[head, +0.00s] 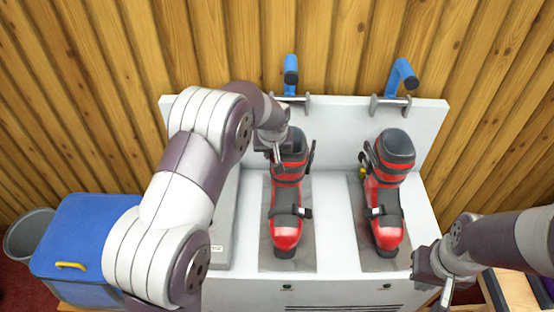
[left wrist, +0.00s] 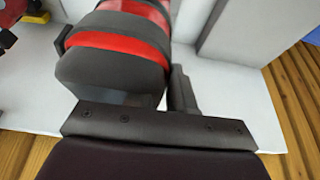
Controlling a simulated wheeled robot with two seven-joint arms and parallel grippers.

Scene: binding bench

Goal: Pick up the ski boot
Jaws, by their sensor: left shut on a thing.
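Two red and black ski boots stand upright on the white bench, the left boot (head: 287,230) and the right boot (head: 383,220), each over its own grey plate. My left gripper (head: 279,158) is at the top of the left boot, shut on its dark cuff. In the left wrist view the boot's black and red cuff (left wrist: 115,65) fills the space in front of the gripper. I see no clear gap between this boot's sole and its plate. My right gripper (head: 446,288) is low at the right, apart from the right boot; its finger opening is not clear.
Two blue-handled clamps (head: 291,75) (head: 402,75) stand on the bench's back panel (head: 340,125). A blue box (head: 85,230) with a yellow handle and a grey bin (head: 28,235) are at the left. A plank wall closes the back.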

